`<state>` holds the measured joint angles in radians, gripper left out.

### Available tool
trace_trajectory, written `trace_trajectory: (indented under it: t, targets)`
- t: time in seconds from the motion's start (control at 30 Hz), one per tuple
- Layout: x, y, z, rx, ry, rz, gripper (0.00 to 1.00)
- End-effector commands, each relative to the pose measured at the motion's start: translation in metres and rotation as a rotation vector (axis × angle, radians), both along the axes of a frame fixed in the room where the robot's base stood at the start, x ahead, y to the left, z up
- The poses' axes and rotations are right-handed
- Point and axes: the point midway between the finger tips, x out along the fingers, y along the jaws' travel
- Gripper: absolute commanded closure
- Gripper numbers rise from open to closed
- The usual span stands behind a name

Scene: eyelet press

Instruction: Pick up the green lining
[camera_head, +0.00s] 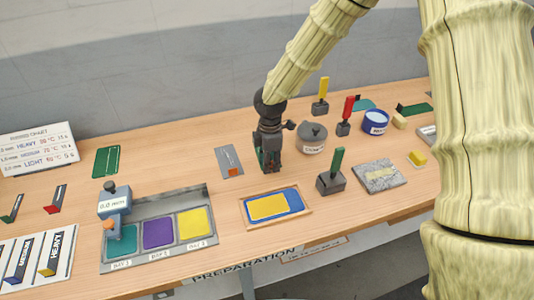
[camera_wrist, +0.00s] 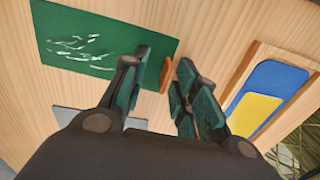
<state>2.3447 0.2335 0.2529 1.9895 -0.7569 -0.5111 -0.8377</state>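In the head view, a flat dark green sheet (camera_head: 106,161) with pale marks lies at the back left. In the wrist view, a green sheet (camera_wrist: 105,40) with white scribbles lies flat at the upper left; I cannot tell whether it is the same one. Other green pieces are a teal square (camera_head: 122,241) in the left tray bay and a flat green piece (camera_head: 414,109) at the back right. I cannot tell which is the lining. My gripper (camera_head: 268,165) points down over the table's middle. In the wrist view my gripper (camera_wrist: 163,68) is open and empty, beside the green sheet's edge.
A grey tray (camera_head: 155,207) with teal, purple and yellow bays stands front left. A wooden tray (camera_head: 247,221) with blue and yellow sheets lies in front of my gripper. A lidded grey pot (camera_head: 312,136) and a green-handled block (camera_head: 331,183) stand to its right.

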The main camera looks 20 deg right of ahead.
Motion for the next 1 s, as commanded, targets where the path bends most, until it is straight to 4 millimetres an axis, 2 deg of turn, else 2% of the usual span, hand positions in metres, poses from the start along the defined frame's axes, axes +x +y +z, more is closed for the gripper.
trace_trajectory:
  t: [0.2,0.37,0.4,0.8,1.0]
  targets:
    - [-0.001,0.000,0.000,0.000,0.001,0.000,0.71]
    - [-0.001,0.000,0.000,0.000,0.001,0.000,0.98]
    - [-0.001,0.000,0.000,0.000,0.000,0.000,1.00]
    - [0.000,0.000,0.001,0.000,0.000,0.000,1.00]
    - [0.000,0.000,0.012,0.001,-0.002,-0.001,1.00]
